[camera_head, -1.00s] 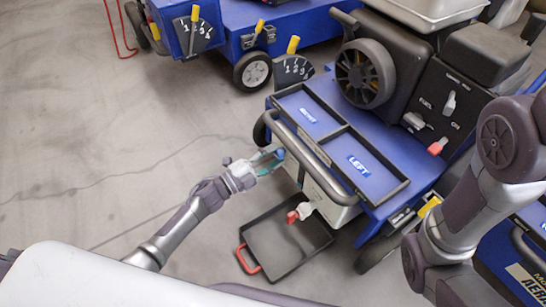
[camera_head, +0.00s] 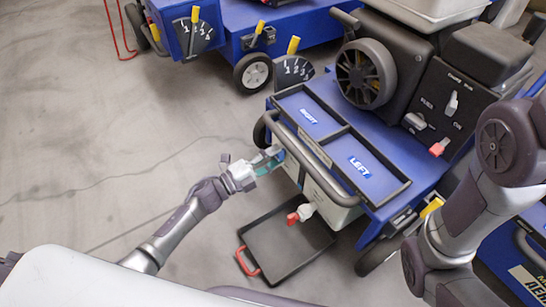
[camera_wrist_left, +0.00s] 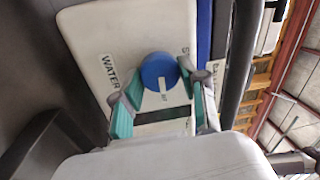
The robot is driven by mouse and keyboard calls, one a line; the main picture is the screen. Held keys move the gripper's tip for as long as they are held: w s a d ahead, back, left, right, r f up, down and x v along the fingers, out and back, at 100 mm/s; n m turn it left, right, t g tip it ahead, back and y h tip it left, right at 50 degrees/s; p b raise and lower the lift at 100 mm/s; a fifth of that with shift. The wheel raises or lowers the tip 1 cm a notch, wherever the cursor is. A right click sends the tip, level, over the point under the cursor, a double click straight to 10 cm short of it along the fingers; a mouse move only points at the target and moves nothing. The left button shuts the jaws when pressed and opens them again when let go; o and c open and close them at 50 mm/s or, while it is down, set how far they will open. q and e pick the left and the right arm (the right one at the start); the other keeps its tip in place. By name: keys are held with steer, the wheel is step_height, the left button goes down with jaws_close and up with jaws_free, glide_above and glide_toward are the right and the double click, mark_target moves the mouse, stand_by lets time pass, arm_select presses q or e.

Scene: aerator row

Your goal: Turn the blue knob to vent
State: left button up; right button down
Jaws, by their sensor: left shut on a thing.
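The blue knob (camera_wrist_left: 160,71) is on a white panel (camera_wrist_left: 105,40) in the left wrist view. A white mark on its face points toward the bottom of that picture. "WATER" is printed left of the knob; another label to the right is partly hidden. My left gripper (camera_wrist_left: 158,92) has its teal fingers on either side of the knob and is shut on it. In the head view the left gripper (camera_head: 267,160) is at the front of the white tank (camera_head: 335,206), and the knob is mostly hidden there. My right arm shows at the right, but its gripper is out of view.
A black handle bar (camera_head: 315,160) runs above the tank beside trays marked RIGHT and LEFT. A red-handled spigot (camera_head: 301,213) sits over a black drip pan (camera_head: 285,243) on the floor. Another blue cart (camera_head: 235,40) stands behind. The floor at left is clear.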

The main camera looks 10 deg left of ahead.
arm_select(q)
steer(key=o, duration=1.1)
steer(key=shift+o, duration=0.2)
steer(key=v, duration=1.2)
